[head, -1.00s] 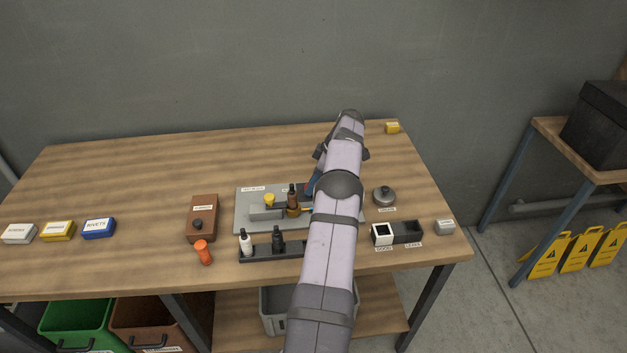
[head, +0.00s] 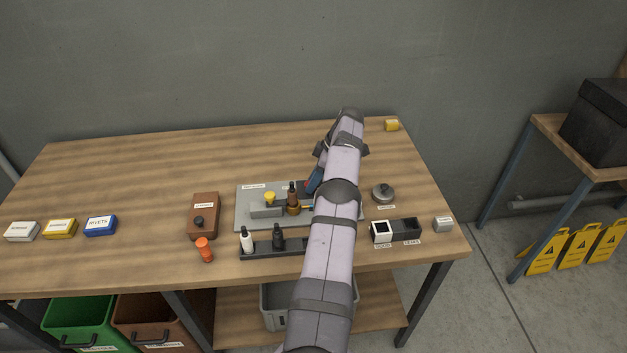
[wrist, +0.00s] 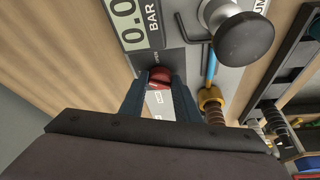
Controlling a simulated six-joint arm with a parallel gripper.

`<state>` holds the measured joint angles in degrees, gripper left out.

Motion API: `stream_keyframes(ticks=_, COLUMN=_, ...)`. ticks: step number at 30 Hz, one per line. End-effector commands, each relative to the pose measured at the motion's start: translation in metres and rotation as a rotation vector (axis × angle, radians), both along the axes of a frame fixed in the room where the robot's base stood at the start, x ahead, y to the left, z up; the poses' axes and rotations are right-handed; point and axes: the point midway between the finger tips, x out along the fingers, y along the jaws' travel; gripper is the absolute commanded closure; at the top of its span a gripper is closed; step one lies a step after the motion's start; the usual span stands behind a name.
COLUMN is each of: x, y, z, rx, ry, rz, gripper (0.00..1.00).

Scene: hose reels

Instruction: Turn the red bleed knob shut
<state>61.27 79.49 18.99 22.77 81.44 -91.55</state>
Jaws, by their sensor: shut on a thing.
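The red bleed knob (wrist: 159,79) sits on the grey plate between the two fingers of my gripper (wrist: 160,84) in the wrist view. The fingers touch it on both sides, so my gripper is shut on it. A label reading OPEN stands just above the knob, and another white label is partly hidden below it. A display (wrist: 136,20) reading 0.0 BAR is beside the knob.
A dark round knob (wrist: 245,38) and a brass fitting (wrist: 210,98) with a blue hose stand close to the right finger. In the head view a bottle rack (head: 262,249) stands in front of the plate. The table's back left is clear.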

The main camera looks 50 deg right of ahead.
Motion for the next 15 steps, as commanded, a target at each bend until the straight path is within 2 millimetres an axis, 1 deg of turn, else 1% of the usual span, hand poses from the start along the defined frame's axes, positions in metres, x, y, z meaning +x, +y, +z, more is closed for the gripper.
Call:
stream_keyframes(ticks=1, x=-0.0009, y=0.0, z=-0.0007, rx=0.001, ry=0.003, rz=0.001, gripper=0.66)
stream_keyframes(ticks=3, x=-0.0008, y=-0.0001, z=-0.0006, rx=0.0, ry=0.002, rz=0.0, gripper=0.52)
stream_keyframes(ticks=11, x=-0.0003, y=-0.0001, z=-0.0002, rx=0.0, ry=0.001, rz=0.0, gripper=0.52)
stream_keyframes(ticks=15, x=-0.0015, y=-0.0012, z=0.0035, rx=-0.001, ry=0.0, rz=0.0, gripper=0.52)
